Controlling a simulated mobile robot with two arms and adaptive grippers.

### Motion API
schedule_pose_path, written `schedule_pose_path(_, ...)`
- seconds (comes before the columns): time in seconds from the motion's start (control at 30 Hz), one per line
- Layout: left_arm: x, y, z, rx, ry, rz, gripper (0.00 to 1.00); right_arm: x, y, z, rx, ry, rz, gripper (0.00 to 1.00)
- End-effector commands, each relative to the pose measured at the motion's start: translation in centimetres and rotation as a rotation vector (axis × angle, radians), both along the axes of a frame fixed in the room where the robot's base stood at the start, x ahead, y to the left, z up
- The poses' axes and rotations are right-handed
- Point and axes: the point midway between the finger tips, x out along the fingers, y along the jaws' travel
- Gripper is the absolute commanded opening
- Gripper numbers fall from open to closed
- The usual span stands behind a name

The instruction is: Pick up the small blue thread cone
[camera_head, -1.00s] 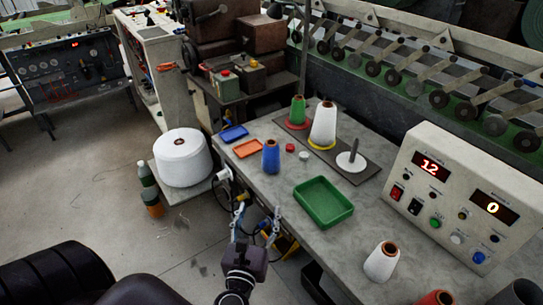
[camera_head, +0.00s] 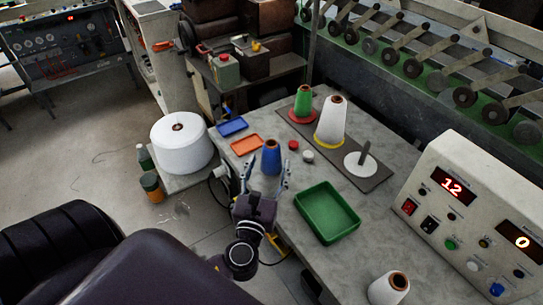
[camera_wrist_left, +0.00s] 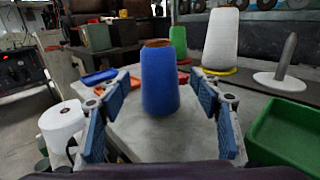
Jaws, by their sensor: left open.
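The small blue thread cone (camera_head: 271,158) stands upright on the grey table, beside the orange tray. In the left wrist view the blue cone (camera_wrist_left: 160,80) stands in the middle, with its brown tube end on top. My left gripper (camera_head: 268,182) is open, with its fingers pointing at the cone from the near side. In the left wrist view the blue-padded fingers of my left gripper (camera_wrist_left: 160,112) are spread to the left and right of the cone, apart from it. The right gripper is not in view.
A green tray (camera_head: 327,213) lies right of my gripper. An orange tray (camera_head: 246,145) and a blue tray (camera_head: 232,127) lie left of the cone. Red and white caps (camera_head: 308,156) lie to its right. A board (camera_head: 374,177) with green and white cones stands behind. A white control box (camera_head: 470,215) stands at right.

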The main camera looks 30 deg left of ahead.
Motion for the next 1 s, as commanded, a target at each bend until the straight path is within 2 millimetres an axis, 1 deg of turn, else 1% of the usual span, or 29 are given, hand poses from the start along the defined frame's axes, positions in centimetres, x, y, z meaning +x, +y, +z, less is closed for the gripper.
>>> schedule_pose_path(0.03,0.8,0.4,0.5,0.002,-0.003,0.001,0.58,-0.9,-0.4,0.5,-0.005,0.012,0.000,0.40)
schedule_pose_path(0.1,1.9,0.9,0.7,0.003,-0.003,0.001,0.58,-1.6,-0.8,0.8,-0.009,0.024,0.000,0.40)
schedule_pose_path(0.17,2.6,1.2,0.6,0.002,-0.002,0.000,0.58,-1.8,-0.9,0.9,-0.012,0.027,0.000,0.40)
schedule_pose_path(0.3,3.7,1.7,0.4,0.001,-0.001,0.001,0.58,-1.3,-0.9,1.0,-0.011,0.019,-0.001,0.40)
schedule_pose_path(0.47,3.9,1.7,0.3,0.000,0.000,0.000,0.58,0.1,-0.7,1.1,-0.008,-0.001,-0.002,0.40)
schedule_pose_path(0.57,3.9,1.7,0.3,0.000,0.000,0.000,0.57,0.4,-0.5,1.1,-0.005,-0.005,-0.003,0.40)
schedule_pose_path(0.8,3.8,1.7,0.3,0.000,0.000,0.000,0.31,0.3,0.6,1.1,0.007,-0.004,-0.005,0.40)
schedule_pose_path(1.0,3.8,1.7,0.3,0.000,0.000,0.000,0.09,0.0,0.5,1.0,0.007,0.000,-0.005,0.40)
